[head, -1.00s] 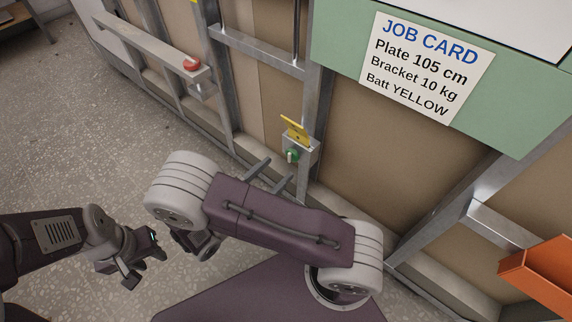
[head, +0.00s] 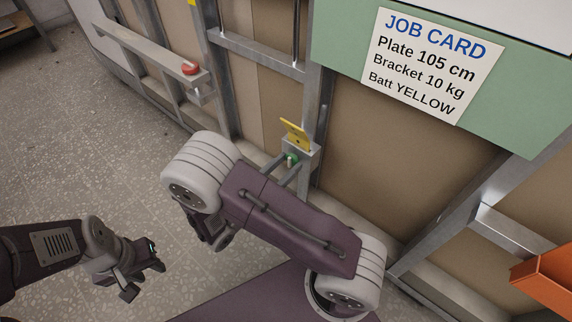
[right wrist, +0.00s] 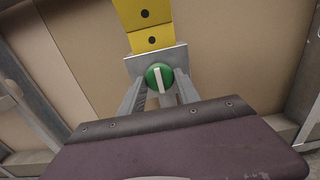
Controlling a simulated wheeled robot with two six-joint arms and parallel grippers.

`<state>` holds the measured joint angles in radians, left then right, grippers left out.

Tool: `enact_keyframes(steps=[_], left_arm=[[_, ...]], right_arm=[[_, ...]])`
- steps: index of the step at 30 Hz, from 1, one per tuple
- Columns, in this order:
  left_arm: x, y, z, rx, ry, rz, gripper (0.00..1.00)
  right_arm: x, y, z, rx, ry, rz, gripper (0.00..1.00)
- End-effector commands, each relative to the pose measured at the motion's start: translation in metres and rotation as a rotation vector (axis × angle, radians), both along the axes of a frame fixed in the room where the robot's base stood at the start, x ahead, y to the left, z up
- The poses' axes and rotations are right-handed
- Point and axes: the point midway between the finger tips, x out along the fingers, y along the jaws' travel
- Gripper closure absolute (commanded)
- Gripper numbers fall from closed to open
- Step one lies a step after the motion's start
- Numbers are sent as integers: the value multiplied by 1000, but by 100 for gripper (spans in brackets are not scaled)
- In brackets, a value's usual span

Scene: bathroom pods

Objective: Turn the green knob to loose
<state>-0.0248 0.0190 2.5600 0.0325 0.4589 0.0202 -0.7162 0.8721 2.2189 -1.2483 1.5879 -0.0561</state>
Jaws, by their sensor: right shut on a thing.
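The green knob (head: 292,157) with a pale bar across its face sits on a grey metal box on a wall post. In the right wrist view the green knob (right wrist: 151,79) faces me, its bar close to upright with a slight tilt. My right gripper (head: 288,161) has its two fingers at the knob, and in the right wrist view the fingers (right wrist: 160,84) lie on either side of it, shut on it. The loose and tight markings cannot be made out. My left gripper (head: 148,278) is open and empty, low at the left over the floor.
A yellow plate (head: 295,133) stands up just above the knob's box (right wrist: 133,66). A ledge with a red button (head: 190,68) is at the upper left. A job card (head: 430,65) hangs on the green panel. An orange bin (head: 545,285) is at the lower right.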

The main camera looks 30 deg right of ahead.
Motion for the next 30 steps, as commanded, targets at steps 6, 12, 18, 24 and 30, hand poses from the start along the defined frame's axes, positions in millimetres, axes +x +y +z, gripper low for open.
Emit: enact_keyframes(steps=[6,12,18,24,30], left_arm=[[0,0,23,0,0,0,64],[0,0,58,0,0,0,64],[0,0,90,0,0,0,64],[0,0,115,0,0,0,64],[0,0,134,0,0,0,64]], right_arm=[[-1,0,6,-30,74,-2,100],[-1,0,9,-88,217,-2,100],[-2,-1,8,-159,392,-2,100],[-2,-1,6,-232,566,-3,100],[-2,-1,5,-304,742,-2,100]])
